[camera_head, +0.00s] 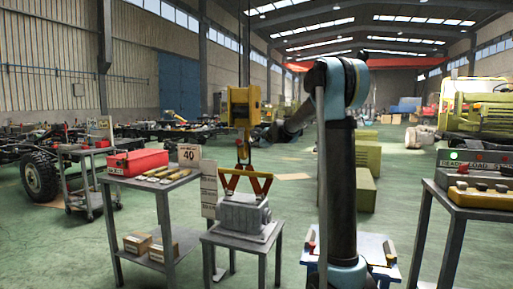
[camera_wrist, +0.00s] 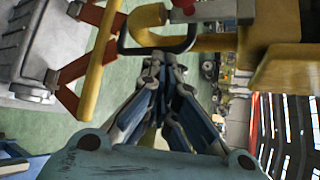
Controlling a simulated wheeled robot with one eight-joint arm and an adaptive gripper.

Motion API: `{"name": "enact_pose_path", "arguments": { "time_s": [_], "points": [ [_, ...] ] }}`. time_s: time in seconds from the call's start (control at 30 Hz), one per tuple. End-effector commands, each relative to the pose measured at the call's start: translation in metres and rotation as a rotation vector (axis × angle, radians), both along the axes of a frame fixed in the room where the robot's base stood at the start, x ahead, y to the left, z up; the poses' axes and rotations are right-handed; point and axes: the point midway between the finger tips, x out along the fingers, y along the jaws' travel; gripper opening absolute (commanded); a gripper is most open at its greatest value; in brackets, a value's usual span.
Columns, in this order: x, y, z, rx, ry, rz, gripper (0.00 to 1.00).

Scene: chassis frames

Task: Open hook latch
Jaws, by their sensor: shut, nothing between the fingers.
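A yellow hook block (camera_head: 244,106) hangs on a cable, with an orange hook (camera_head: 243,150) below it. In the wrist view the yellow block (camera_wrist: 290,72) fills the upper right. A dark curved bar (camera_wrist: 123,38) loops beside a yellow part at the top middle; it looks like the latch, but its exact state is unclear. A red knob (camera_wrist: 185,6) sits at the top edge. My gripper (camera_wrist: 163,60) is shut and empty, with its tips just below the dark bar; I cannot tell whether they touch it. In the head view its tips are hard to make out.
A grey gearbox (camera_head: 243,215) under red lifting bars (camera_head: 262,186) and a yellow beam (camera_wrist: 104,45) stands on a small table. A left table (camera_head: 152,184) holds a red box (camera_head: 137,162). A right table (camera_head: 440,199) holds an indicator box (camera_head: 478,160).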

Motion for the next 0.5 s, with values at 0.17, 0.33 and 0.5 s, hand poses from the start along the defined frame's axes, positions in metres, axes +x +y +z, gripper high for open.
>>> {"name": "enact_pose_path", "arguments": {
  "time_s": [0.17,0.33,0.5],
  "points": [
    [0.021,0.011,-0.010,-0.002,0.000,0.001,0.00],
    [0.039,0.021,-0.019,-0.001,0.000,0.001,0.00],
    [0.055,0.029,-0.027,-0.002,-0.001,0.001,0.00]
  ]
}}
